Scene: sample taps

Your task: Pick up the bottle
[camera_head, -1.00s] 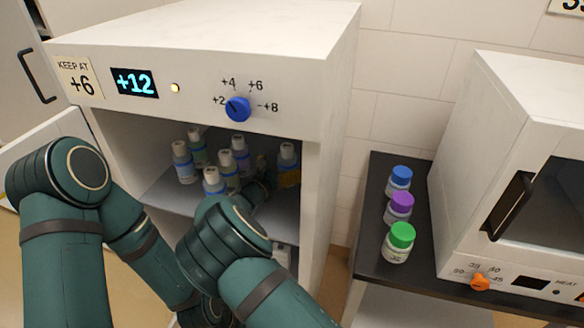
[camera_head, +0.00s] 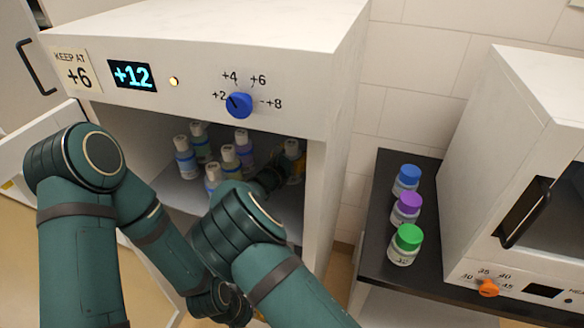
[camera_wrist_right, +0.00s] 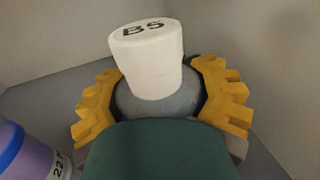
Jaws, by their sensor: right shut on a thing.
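My right gripper (camera_wrist_right: 164,100) has its yellow fingers closed around a bottle with a white cap (camera_wrist_right: 147,45) marked BS. In the head view this bottle (camera_head: 292,149) stands at the right side of the cabinet shelf, with my right arm reaching in to it. Its lower body is hidden by the gripper. I cannot tell whether its base touches the shelf. My left arm hangs low in front of the cabinet. Its gripper is mostly hidden behind my right arm, so its fingers cannot be judged.
Several white-capped bottles (camera_head: 228,160) stand on the shelf left of the held one; a purple bottle (camera_wrist_right: 22,150) is close by. The cabinet (camera_head: 330,75) has a side wall just right and a top panel above. Three colour-capped jars (camera_head: 405,209) stand on a black bench.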

